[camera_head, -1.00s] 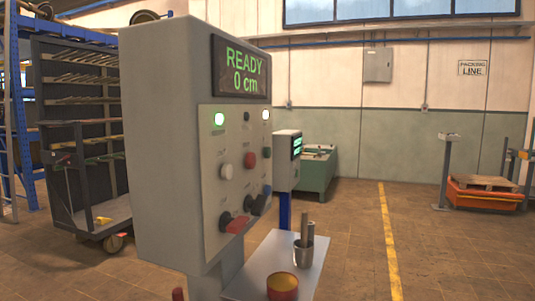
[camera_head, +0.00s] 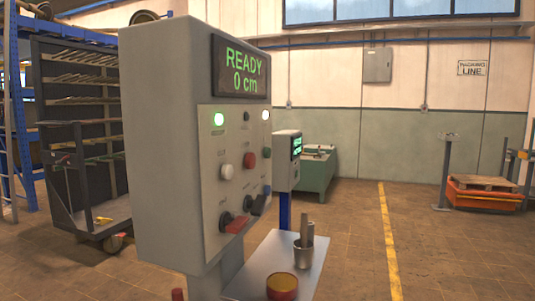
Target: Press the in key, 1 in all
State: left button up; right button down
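A grey control box (camera_head: 165,140) stands close in front of me, turned so its panel faces right. Its display (camera_head: 241,70) reads READY and 0 cm in green. The panel carries two lit lamps, a white button (camera_head: 227,171), a red button (camera_head: 249,160), a blue button (camera_head: 267,190), a red-handled switch (camera_head: 236,224) and a black switch (camera_head: 257,205). The labels are too small to read, so I cannot tell which one is the in key. Neither of my grippers is in view.
A metal shelf (camera_head: 300,253) below the panel holds a metal cup (camera_head: 303,254) with rods and a red-and-yellow round button (camera_head: 282,286). A smaller box with a green display (camera_head: 297,146) stands behind. A rack cart (camera_head: 85,130) is at left.

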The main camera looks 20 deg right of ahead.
aim_at(266, 152)
jog(key=k, duration=0.5)
jog(key=z, duration=1.85)
jog(key=i, duration=1.35)
jog(key=u, duration=1.95)
jog(key=i, duration=0.25)
jog(key=u, duration=0.25)
